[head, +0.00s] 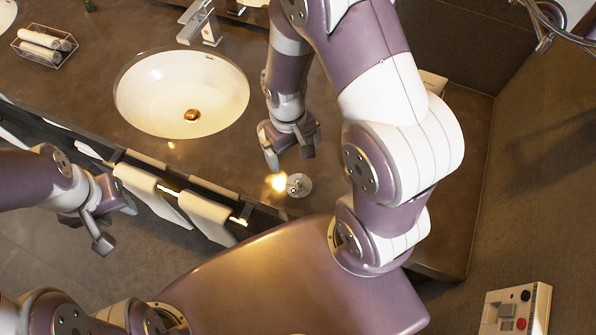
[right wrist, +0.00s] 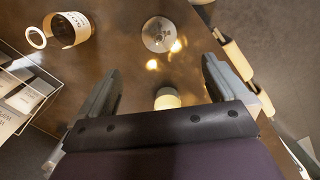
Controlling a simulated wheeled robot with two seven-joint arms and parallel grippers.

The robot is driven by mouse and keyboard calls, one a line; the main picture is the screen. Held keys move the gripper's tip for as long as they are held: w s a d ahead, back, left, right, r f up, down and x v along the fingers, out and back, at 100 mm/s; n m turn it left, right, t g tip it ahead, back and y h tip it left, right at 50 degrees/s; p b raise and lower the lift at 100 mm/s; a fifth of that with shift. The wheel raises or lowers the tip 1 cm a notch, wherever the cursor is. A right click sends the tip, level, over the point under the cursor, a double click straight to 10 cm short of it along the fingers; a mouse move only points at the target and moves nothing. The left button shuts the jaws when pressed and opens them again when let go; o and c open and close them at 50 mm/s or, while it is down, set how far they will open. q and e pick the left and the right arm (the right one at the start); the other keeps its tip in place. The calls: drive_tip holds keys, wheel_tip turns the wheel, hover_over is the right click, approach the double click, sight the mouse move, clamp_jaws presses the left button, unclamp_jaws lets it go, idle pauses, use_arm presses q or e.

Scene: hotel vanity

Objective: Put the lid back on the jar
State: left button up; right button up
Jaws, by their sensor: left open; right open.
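A round metallic lid (head: 299,185) with a small knob lies flat on the dark counter near its front edge. It also shows in the right wrist view (right wrist: 158,34), beyond my fingertips. My right gripper (head: 289,155) is open and empty, above the counter just behind the lid in the head view. In the right wrist view a cream-topped round container (right wrist: 167,97), perhaps the jar, stands between my open fingers (right wrist: 162,68), partly hidden by the gripper body. My right arm seems to hide it in the head view. My left gripper (head: 117,226) is open and empty, in front of the counter.
The white sink (head: 182,94) and its faucet (head: 203,22) are left of my right gripper. A clear tray with rolled towels (head: 45,44) is far left. Towels (head: 155,192) hang along the counter front.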

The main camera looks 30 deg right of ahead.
hover_over(298, 181)
drive_tip(key=f, duration=0.7)
drive_tip(key=shift+w+f, duration=0.3)
drive_tip(key=shift+f, duration=0.1)
drive_tip(key=shift+f, duration=0.1)
drive_tip(key=f, duration=0.3)
drive_tip(key=f+p, duration=0.1)
drive_tip(key=f, duration=0.1)
drive_tip(key=shift+s, duration=0.25)
drive_tip(key=c, duration=1.1)
